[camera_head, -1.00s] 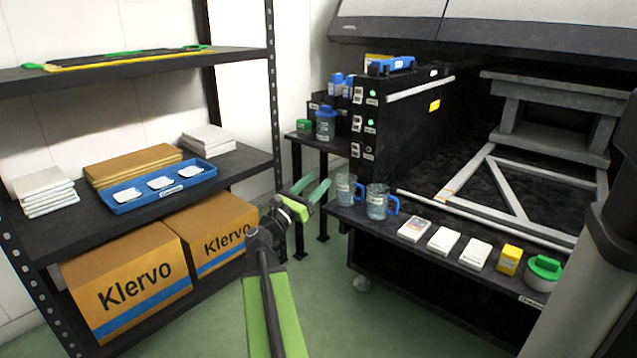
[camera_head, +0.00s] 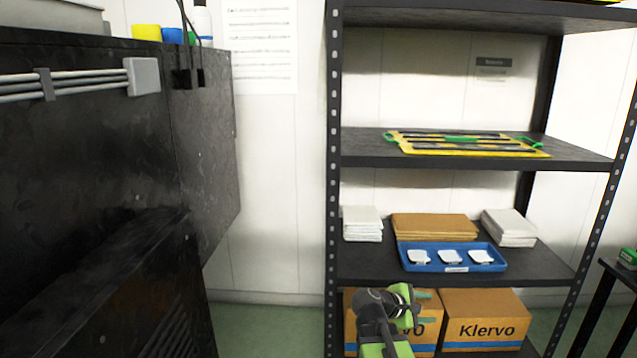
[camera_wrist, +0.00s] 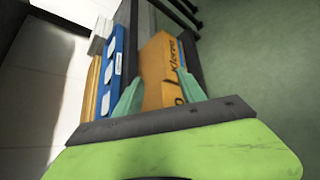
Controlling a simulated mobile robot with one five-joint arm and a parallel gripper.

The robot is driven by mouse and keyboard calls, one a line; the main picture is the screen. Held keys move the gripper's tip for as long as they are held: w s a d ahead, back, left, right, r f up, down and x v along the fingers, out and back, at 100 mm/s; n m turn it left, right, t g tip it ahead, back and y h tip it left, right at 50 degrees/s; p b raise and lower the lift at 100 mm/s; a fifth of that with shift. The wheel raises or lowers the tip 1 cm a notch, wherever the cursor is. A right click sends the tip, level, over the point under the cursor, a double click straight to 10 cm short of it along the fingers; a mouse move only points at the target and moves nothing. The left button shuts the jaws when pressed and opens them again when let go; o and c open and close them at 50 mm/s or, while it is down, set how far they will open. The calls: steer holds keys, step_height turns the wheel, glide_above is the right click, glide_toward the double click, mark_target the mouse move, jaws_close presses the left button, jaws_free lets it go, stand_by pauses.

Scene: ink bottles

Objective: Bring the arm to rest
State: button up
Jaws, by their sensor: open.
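My arm reaches up from the bottom edge of the head view, in front of the lower part of the shelf rack. My gripper (camera_head: 421,306) at its end partly covers a cardboard box. In the wrist view my gripper (camera_wrist: 158,84) shows two teal fingers set apart. Nothing is held between them; a Klervo box (camera_wrist: 160,65) shows behind the gap. The wrist picture is tilted, with the shelf on its side.
The rack's middle shelf bears a blue tray (camera_head: 410,267) with white pieces, brown packs (camera_head: 435,227) and white stacks (camera_head: 362,222). Klervo boxes (camera_head: 484,318) stand below. A yellow frame (camera_head: 470,149) lies above. A black cabinet (camera_head: 90,170) fills the left; green floor shows between.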

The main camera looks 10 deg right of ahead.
steer(key=s+a+f+m+g+y, duration=0.1)
steer(key=s+a+f+m+y, duration=0.2)
steer(key=a, duration=0.6)
steer(key=s+a+f+m+g+y+p, duration=0.15)
steer(key=a+f+m+y, duration=0.3)
steer(key=a, duration=0.55)
steer(key=s+a+f+m+g+y, duration=0.1)
steer(key=s+a+f+m+y, duration=0.3)
steer(key=a, duration=0.5)
step_height(320, 180, up, 39)
steer(key=w+p, duration=0.1)
steer(key=p, duration=3.7)
steer(key=shift+w+r+y, duration=0.2)
steer(key=shift+w+y, duration=0.15)
steer(key=shift+m, duration=0.25)
steer(key=shift+c, duration=0.7)
steer(key=shift+d, duration=0.15)
steer(key=shift+c, duration=0.5)
